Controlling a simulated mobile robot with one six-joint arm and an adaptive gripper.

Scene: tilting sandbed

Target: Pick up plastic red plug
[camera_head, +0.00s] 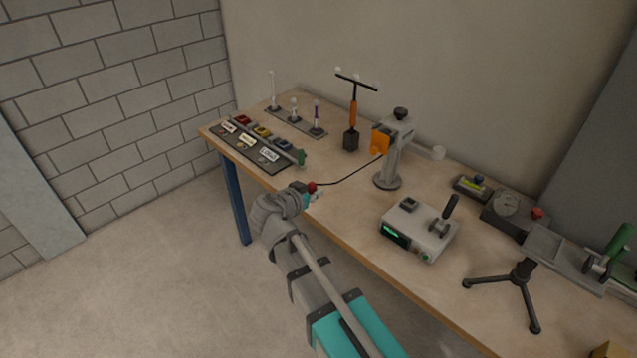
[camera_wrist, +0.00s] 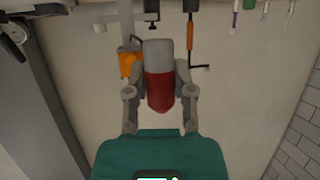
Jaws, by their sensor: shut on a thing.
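The red plug (camera_head: 312,187) is at the end of my arm, near the front edge of the table. A dark cable runs from it toward the grey stand with the orange part. In the wrist view the plug (camera_wrist: 159,92) has a red body and a grey end, and it sits between the two fingers. My gripper (camera_wrist: 160,98) is shut on the plug. In the head view my gripper (camera_head: 311,194) is partly hidden by my own wrist.
The wooden table (camera_head: 345,215) holds a grey stand (camera_head: 388,165), a box with a green display (camera_head: 420,232), a black tripod (camera_head: 520,275) and a labelled tray (camera_head: 254,151) at left. An orange-handled tool (camera_head: 353,112) stands behind. Bare tabletop lies around the cable.

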